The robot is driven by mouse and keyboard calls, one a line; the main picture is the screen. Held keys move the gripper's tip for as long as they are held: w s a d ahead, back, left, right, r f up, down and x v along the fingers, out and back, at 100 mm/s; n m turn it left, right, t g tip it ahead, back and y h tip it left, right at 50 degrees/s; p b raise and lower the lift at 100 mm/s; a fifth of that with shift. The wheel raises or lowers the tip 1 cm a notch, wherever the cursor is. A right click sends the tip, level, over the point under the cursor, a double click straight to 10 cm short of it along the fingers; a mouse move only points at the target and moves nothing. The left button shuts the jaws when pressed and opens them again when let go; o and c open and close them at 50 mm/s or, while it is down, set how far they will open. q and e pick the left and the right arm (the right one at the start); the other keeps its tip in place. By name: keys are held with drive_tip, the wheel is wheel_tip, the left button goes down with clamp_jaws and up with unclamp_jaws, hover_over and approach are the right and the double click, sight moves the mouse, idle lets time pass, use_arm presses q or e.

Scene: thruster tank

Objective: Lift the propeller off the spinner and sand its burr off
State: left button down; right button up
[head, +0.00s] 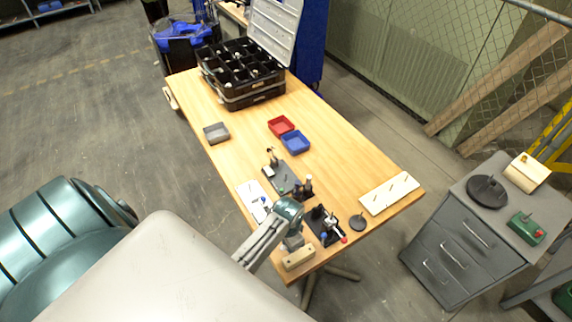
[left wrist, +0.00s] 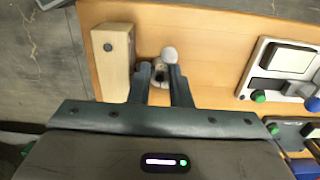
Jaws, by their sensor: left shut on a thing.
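My left gripper (head: 293,243) is over the near end of the wooden table, just beyond a pale wooden block (head: 298,259). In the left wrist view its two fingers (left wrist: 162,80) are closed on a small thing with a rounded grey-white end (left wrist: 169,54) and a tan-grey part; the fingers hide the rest. I cannot tell for certain whether this is the propeller. The block (left wrist: 112,62) stands close beside the left finger. A green device with a red knob (head: 527,229) stands on the grey cabinet; I cannot tell whether it is the spinner. My right gripper is not in view.
Dark fixtures (head: 323,225) and a black disc (head: 357,221) lie right of the gripper, with a white board (head: 389,194) beyond. Red (head: 281,126), blue (head: 295,142) and grey (head: 216,132) trays and an open case (head: 240,75) are farther back. The table's left middle is clear.

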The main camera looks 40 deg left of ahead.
use_arm(q)
drive_tip(key=shift+w+d, duration=0.15)
drive_tip(key=shift+w, duration=0.25)
drive_tip(key=shift+w+d, duration=0.2)
drive_tip(key=shift+w, duration=0.35)
drive_tip(key=shift+w+d, duration=0.1)
drive_tip(key=shift+w, duration=0.05)
drive_tip(key=shift+w+d, duration=0.15)
drive_tip(key=shift+w, duration=0.25)
drive_tip(key=shift+w+a+r, duration=0.1)
drive_tip(key=shift+a+r, duration=0.2)
drive_tip(key=shift+r, duration=0.55)
drive_tip(key=shift+w+a+r, duration=0.15)
drive_tip(key=shift+a+r, duration=0.15)
drive_tip(key=shift+r, duration=0.55)
drive_tip(key=shift+w+a+r, duration=0.1)
drive_tip(key=shift+a+r, duration=0.2)
drive_tip(key=shift+r, duration=0.55)
